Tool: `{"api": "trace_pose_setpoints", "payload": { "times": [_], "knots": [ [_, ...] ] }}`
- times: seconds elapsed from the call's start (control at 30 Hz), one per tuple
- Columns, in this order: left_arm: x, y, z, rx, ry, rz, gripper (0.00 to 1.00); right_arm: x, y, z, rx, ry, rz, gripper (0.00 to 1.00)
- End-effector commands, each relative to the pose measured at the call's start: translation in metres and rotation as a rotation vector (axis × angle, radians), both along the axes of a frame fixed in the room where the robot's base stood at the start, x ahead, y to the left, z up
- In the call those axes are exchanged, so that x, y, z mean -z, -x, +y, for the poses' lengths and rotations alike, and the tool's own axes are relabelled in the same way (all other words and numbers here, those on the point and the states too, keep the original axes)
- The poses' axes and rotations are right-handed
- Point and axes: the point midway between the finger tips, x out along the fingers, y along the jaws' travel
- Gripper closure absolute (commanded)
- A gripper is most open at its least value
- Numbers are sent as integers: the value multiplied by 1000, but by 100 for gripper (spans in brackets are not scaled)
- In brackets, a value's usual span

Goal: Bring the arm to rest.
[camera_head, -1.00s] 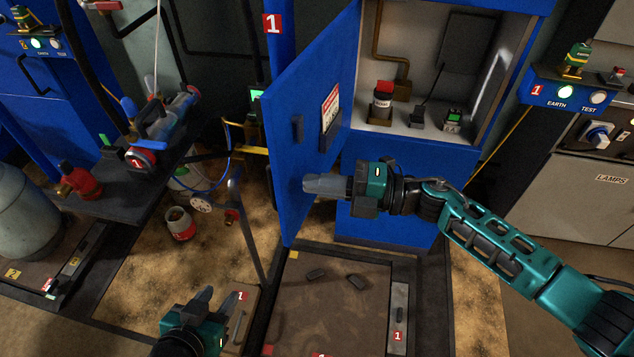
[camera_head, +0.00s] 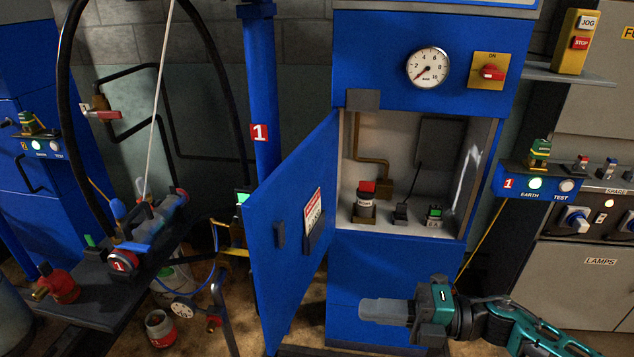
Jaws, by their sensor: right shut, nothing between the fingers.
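My right gripper (camera_head: 384,311) is in the lower right part of the head view, low in front of the blue cabinet (camera_head: 380,270). Its fingers point left and are shut, with nothing between them. My teal right arm (camera_head: 530,330) comes in from the lower right corner. The cabinet's blue door (camera_head: 292,225) stands open to the left, and the fingertips appear to its right; I cannot tell the exact gap in depth. My left gripper is not in view.
The open compartment holds a red-capped container (camera_head: 365,202) and small devices. A grey cabinet (camera_head: 580,285) stands at right.

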Motion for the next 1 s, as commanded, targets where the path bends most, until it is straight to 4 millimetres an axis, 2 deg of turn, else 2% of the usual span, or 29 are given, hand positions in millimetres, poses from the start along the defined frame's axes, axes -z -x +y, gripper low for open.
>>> {"api": "trace_pose_setpoints", "payload": {
  "times": [0.13, 0.27, 0.37, 0.47, 0.57, 0.73, 0.9, 1.0],
  "knots": [
    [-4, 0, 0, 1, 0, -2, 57, -4, -1, 12, 92, -89, 76, 100],
    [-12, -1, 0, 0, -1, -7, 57, -5, -7, 21, 305, -259, 268, 100],
    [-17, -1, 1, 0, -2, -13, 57, 5, -9, 15, 513, -402, 479, 100],
    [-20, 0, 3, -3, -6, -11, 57, 26, -3, 0, 720, -528, 712, 100],
    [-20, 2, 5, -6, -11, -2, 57, 55, 16, -19, 923, -634, 957, 100],
    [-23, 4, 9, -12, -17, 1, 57, 103, 65, -43, 1195, -747, 1312, 100],
    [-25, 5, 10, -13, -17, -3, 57, 127, 100, -53, 1329, -792, 1500, 100],
    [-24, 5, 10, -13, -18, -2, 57, 131, 106, -54, 1352, -799, 1532, 100]
  ]
}}
